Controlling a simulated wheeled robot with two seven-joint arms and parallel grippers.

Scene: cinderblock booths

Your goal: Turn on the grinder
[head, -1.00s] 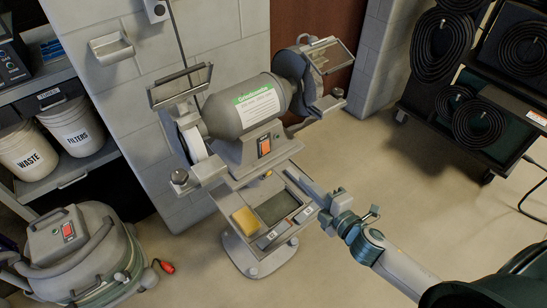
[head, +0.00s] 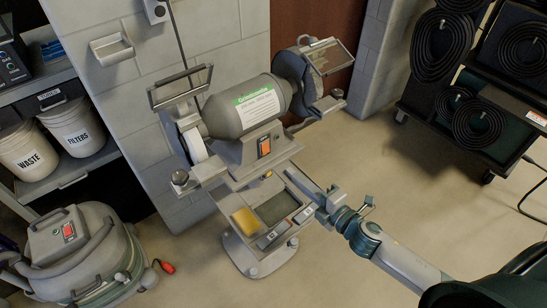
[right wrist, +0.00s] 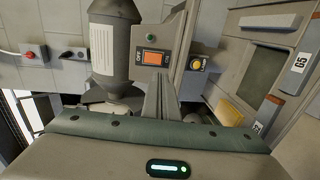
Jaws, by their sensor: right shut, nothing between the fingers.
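The bench grinder (head: 240,112) is a grey motor body with a wheel at each end, on a pedestal. My left gripper is in neither view.
The pedestal tray (head: 299,196) holds a yellow sponge (head: 245,220). A vacuum (head: 78,250) stands at lower left, beside shelves with white buckets (head: 74,127). A rack of coiled hoses (head: 482,90) is at right.

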